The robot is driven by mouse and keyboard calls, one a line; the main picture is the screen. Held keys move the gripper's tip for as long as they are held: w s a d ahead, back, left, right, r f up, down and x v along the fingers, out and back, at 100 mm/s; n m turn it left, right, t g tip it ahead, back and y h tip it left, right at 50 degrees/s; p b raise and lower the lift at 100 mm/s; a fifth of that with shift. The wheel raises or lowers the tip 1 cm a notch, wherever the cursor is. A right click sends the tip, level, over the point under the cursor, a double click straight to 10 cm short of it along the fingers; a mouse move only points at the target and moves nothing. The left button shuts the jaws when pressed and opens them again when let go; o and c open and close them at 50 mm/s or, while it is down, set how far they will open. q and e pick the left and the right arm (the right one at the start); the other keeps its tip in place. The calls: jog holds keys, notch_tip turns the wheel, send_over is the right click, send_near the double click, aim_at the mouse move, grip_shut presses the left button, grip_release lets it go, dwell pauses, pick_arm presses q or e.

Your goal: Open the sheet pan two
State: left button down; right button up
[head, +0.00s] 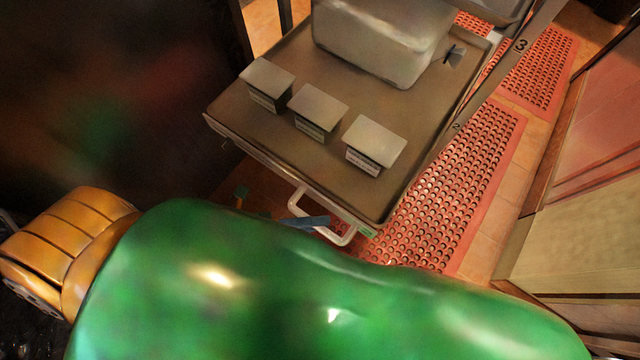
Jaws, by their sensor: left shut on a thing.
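A sheet pan (240,112) sits in a rack, with a label "2" on the rack post at its right edge. A white handle (345,238) sticks out from its front edge. My left gripper (308,222) is at this handle, shut on it; only a blue finger part shows. My large green arm link hides the rest of the gripper and the area below. My right gripper is not in view.
Three small lidded boxes (318,108) and a large pale container (380,45) stand on the pan. Red perforated mats (455,190) cover the floor at right. A wooden cabinet front (580,240) stands at far right.

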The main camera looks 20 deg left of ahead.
pick_arm(q)
jog(key=shift+s, duration=0.15)
jog(key=c, duration=0.8)
grip_release()
jog(key=shift+a, duration=0.15)
jog(key=f+v, duration=0.1)
jog(key=v, duration=0.6)
jog(key=shift+r, duration=0.5)
